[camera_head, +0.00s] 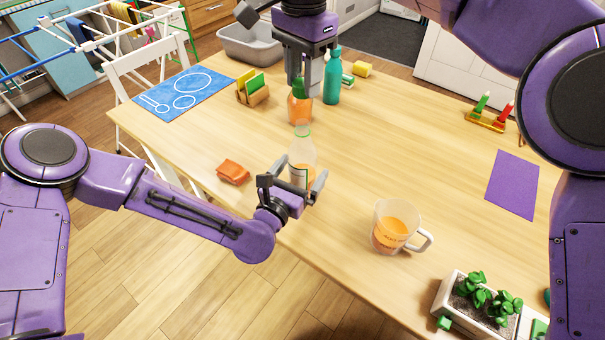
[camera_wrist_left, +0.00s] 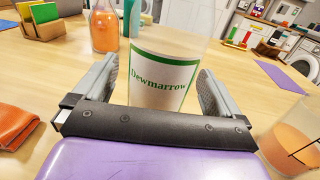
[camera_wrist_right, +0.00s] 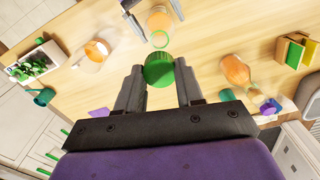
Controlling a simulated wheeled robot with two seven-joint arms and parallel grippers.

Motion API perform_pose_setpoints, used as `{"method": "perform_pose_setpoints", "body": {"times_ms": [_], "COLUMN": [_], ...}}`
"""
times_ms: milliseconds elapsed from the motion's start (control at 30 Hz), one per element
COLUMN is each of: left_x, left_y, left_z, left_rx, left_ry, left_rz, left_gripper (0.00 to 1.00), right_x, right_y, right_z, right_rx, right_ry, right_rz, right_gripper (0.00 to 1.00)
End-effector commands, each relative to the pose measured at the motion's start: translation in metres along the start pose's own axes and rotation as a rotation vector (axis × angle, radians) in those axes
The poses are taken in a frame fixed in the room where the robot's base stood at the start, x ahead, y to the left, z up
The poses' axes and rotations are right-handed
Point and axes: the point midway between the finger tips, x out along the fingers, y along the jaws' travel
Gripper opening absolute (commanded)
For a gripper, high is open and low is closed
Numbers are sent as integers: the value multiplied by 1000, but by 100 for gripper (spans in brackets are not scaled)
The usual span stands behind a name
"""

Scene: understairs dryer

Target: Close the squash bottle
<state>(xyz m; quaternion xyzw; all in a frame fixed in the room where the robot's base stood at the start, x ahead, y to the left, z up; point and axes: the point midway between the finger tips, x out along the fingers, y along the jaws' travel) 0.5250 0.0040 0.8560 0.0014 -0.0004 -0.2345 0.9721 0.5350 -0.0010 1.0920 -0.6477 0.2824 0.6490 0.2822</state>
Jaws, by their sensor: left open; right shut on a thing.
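The squash bottle (camera_head: 302,152) is clear, with a white label reading Dewmarrow in the left wrist view (camera_wrist_left: 162,80). It stands upright on the table, its open neck ringed in green. My left gripper (camera_head: 292,182) is open, its fingers on both sides of the bottle's lower part. My right gripper (camera_wrist_right: 160,85) is shut on a green cap (camera_wrist_right: 158,68). In the right wrist view the cap appears close to the open neck (camera_wrist_right: 160,39), apart from it. In the head view the right gripper overlaps the orange bottle's top, so the held cap is hard to separate there.
An orange bottle (camera_head: 300,108) and a teal bottle (camera_head: 332,78) stand behind the squash bottle. A mug of orange drink (camera_head: 394,226) stands front right. An orange-brown folded item (camera_head: 233,172) lies left. A planter (camera_head: 462,306) is at the near right.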

Motion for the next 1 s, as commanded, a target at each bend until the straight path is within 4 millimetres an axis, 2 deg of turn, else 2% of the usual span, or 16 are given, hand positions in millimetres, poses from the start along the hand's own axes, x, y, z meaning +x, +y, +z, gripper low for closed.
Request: {"method": "perform_pose_setpoints", "body": {"times_ms": [167, 433, 467, 600, 700, 767, 1000], "left_x": [13, 14, 14, 14, 14, 14, 14], "left_y": [0, 0, 0, 0, 0, 0, 0], "left_z": [0, 0, 0, 0, 0, 0, 0], "left_rx": [0, -1, -1, -1, -1, -1, -1], "left_ry": [0, 1, 1, 1, 1, 1, 1], "left_rz": [0, 0, 0, 0, 0, 0, 0], "left_gripper": [99, 99, 92, 47, 18, 18, 18], "right_x": [0, 0, 0, 0, 0, 2, 36], "right_y": [0, 0, 0, 0, 0, 0, 1], "right_z": [0, 0, 0, 0, 0, 0, 1], "right_rx": [0, 0, 0, 0, 0, 0, 1], "right_ry": [0, 0, 0, 0, 0, 0, 1], "right_rz": [0, 0, 0, 0, 0, 1, 2], "right_gripper": [4, 4, 4, 4, 4, 4, 4]}}
